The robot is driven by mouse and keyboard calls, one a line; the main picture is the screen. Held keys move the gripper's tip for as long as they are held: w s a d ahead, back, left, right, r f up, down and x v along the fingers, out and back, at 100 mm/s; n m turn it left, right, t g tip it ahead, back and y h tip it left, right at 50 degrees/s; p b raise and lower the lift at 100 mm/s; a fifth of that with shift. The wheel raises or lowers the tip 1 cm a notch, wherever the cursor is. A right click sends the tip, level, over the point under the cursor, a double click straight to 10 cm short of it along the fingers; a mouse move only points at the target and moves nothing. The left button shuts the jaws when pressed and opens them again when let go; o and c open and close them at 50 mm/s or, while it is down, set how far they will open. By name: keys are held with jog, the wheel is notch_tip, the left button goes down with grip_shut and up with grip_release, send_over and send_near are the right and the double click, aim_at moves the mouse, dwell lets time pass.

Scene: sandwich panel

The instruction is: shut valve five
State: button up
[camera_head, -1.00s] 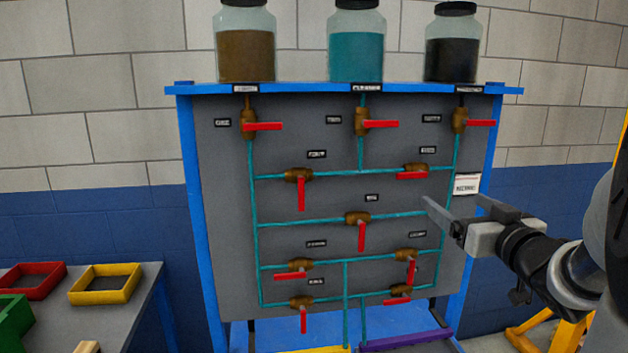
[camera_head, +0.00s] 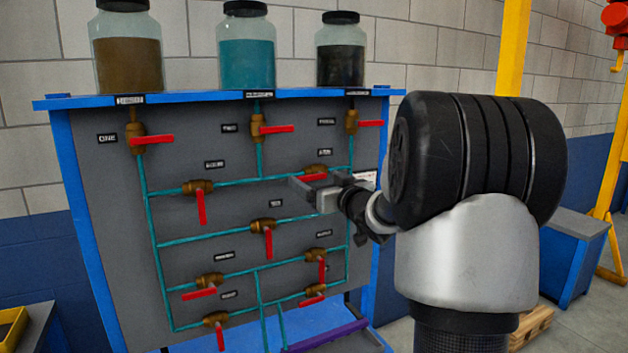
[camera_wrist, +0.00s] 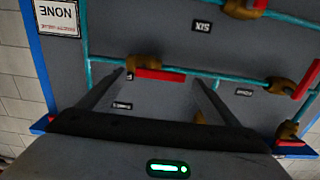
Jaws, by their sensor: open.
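Valve five (camera_head: 316,169) is the brass valve at the right of the panel's second row. Its red handle (camera_head: 313,177) lies along the teal pipe, partly behind my gripper in the head view. My gripper (camera_head: 302,182) is open just in front of and below this handle. In the wrist view the panel is upside down. There, valve five (camera_wrist: 145,63) and its red handle (camera_wrist: 165,75) sit between the tips of my two spread fingers (camera_wrist: 158,78). Whether a finger touches the handle cannot be told. The small label below it is hard to read.
Valve four (camera_head: 198,187), with its handle hanging down, is left on the same pipe. Valve six (camera_head: 268,226) is below. A white sign (camera_head: 366,178) is at the panel's right edge. Jars (camera_head: 247,50) stand on top. My arm covers the space right of the panel.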

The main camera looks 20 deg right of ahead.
jog(key=shift+w, duration=0.5)
jog(key=c, duration=1.5)
